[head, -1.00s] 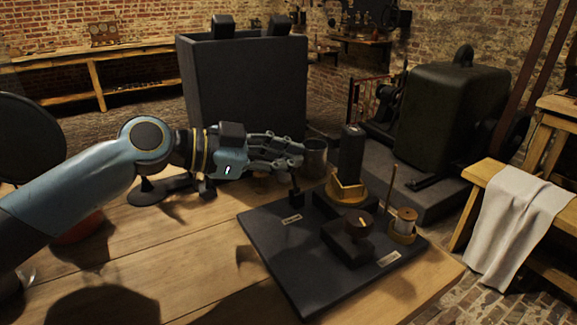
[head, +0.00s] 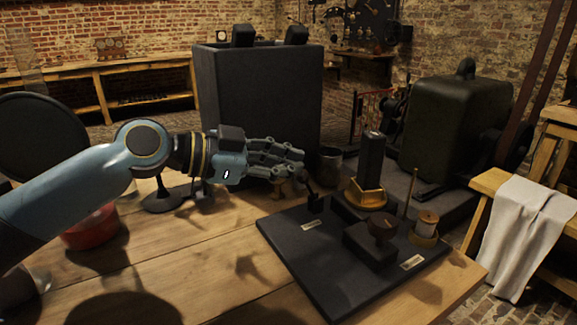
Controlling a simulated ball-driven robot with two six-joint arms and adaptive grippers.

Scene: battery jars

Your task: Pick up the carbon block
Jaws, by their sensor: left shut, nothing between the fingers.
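My right gripper is not in view.
A grey cup (head: 330,160) stands between the fingertips and the block in the picture. A red bowl (head: 90,233) is at left. The table's front middle is clear.

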